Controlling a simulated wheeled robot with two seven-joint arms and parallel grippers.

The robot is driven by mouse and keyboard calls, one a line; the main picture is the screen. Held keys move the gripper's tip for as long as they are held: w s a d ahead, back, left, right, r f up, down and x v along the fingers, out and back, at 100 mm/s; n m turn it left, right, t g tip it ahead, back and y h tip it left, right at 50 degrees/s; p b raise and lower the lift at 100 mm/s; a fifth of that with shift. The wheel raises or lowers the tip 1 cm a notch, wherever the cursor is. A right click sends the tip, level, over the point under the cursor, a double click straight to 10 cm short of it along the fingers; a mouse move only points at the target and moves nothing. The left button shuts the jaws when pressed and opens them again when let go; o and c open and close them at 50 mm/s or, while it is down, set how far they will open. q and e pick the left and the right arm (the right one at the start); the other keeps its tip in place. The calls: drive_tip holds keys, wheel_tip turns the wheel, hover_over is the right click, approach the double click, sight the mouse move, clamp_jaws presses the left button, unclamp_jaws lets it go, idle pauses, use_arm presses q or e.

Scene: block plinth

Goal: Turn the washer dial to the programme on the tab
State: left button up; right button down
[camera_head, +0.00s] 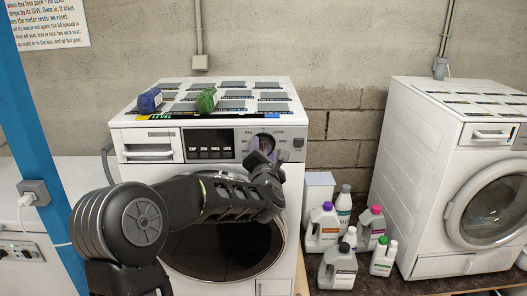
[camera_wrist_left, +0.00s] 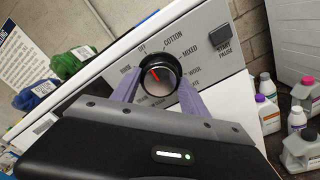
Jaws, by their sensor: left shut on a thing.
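The washer (camera_head: 140,135) stands in the middle of the head view, with its control panel along the top front. In the head view the gripper mostly hides the dial. I cannot make out the programme on the tab.
A blue bundle (camera_head: 149,100) and a green bundle (camera_head: 206,100) lie on the washer top. Several detergent bottles (camera_head: 323,228) stand between it and a second washer (camera_head: 415,150). A START PAUSE button (camera_wrist_left: 220,34) is right of the dial. A blue post (camera_head: 35,130) stands at left.

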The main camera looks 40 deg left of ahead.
use_arm(q)
drive_tip(key=c, duration=0.8)
drive_tip(key=shift+o, duration=0.2)
drive_tip(key=shift+f+m+b, duration=0.15)
drive_tip(key=shift+m+b, duration=1.1)
drive_tip(key=shift+m, duration=0.15)
drive_tip(key=m+b, duration=0.1)
drive_tip(key=m, duration=0.2)
drive_tip(key=shift+m, duration=0.3)
drive_tip(key=m, duration=0.4)
drive_tip(key=shift+m+b, duration=0.3)
drive_tip(key=shift+b, duration=0.05)
drive_tip(key=m, duration=0.4)
drive_tip(key=shift+m+p, duration=0.35)
drive_tip(key=shift+m, duration=0.05)
